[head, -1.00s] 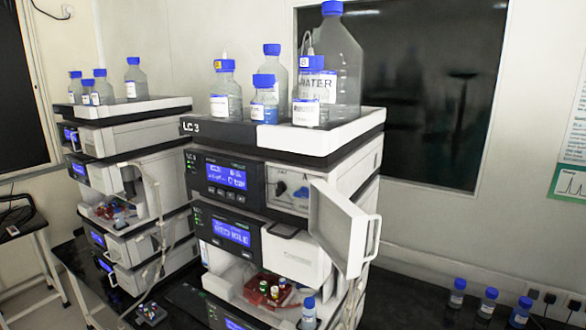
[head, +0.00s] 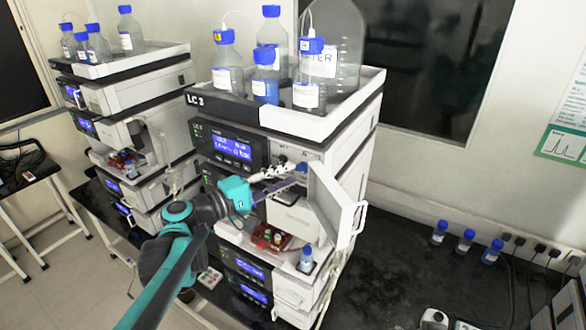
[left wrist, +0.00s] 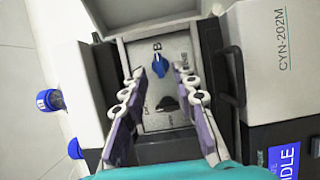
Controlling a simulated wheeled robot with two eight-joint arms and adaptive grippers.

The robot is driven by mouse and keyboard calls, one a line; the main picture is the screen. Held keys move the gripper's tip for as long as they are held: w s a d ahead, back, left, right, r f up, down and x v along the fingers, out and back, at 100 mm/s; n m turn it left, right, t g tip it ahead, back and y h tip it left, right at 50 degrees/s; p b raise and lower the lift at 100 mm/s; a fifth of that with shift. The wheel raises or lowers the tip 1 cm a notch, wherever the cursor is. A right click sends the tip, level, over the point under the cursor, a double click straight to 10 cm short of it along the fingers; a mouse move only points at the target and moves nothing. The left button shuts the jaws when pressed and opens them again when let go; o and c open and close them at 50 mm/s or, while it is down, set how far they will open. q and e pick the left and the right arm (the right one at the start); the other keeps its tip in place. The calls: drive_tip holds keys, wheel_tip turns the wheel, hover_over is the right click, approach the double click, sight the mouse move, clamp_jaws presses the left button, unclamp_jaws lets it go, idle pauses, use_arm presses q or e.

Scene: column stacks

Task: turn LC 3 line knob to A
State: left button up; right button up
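The LC 3 stack (head: 195,100) stands in the middle of the head view. Its upper module has an open door (head: 335,205) beside a recessed panel. In the left wrist view the panel (left wrist: 150,120) carries a blue knob (left wrist: 159,64) just below a letter B, and a black knob (left wrist: 166,103) lower down. My left gripper (head: 288,172) reaches the panel in the head view. In the left wrist view my left gripper (left wrist: 158,82) is open, its fingers apart on both sides of the blue knob, with no visible grip on it. My right gripper is out of view.
Several blue-capped bottles (head: 265,90) stand on top of the stack. A second stack (head: 150,100) stands to the left. Small bottles (head: 465,241) stand on the black bench at right. The open door stands close to my gripper's right.

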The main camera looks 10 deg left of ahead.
sight(302, 168)
use_arm(q)
drive_tip(key=shift+x, duration=1.4)
clamp_jaws()
